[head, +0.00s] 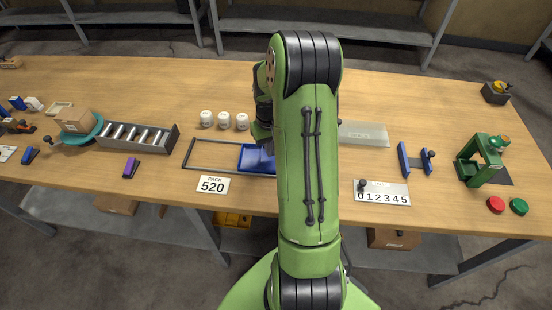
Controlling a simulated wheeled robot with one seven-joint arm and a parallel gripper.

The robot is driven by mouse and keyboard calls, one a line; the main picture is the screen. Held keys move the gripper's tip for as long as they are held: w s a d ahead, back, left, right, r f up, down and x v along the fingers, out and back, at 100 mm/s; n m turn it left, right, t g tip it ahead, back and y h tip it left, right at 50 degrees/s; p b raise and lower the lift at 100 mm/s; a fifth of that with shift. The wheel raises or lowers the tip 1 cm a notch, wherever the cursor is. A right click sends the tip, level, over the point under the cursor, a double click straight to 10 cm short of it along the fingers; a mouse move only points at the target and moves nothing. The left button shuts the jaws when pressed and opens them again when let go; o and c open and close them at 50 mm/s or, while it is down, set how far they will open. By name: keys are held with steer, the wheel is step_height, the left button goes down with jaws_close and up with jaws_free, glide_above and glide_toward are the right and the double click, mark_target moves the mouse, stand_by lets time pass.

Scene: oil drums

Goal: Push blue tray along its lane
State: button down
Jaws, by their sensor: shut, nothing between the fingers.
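The blue tray (247,158) sits in the lane (212,140), a dark-railed frame lying on the wooden table. The tray is at the part of the lane nearest my arm, and its right side is hidden behind the arm. The lane to the left of the tray is empty. My gripper (266,148) is shut and points down at the tray's right part, mostly hidden by my green arm. I cannot tell whether it touches the tray.
A roller conveyor (137,137) is to the left. A number board (382,194) and a blue bracket (415,160) are to the right.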

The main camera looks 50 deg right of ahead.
mark_target(271, 160)
steer(key=shift+f, duration=0.1)
steer(key=shift+f+b, duration=1.2)
steer(key=shift+f, duration=0.25)
steer(key=shift+r, duration=0.1)
steer(key=shift+r, duration=0.15)
steer(key=shift+w+a+p, duration=0.2)
steer(key=shift+w+a, duration=0.4)
steer(key=shift+w, duration=0.15)
steer(key=shift+w+a+p, duration=0.15)
steer(key=shift+w+a, duration=0.4)
steer(key=shift+w, duration=0.2)
steer(key=shift+w+a, duration=1.15)
steer(key=shift+w, duration=0.3)
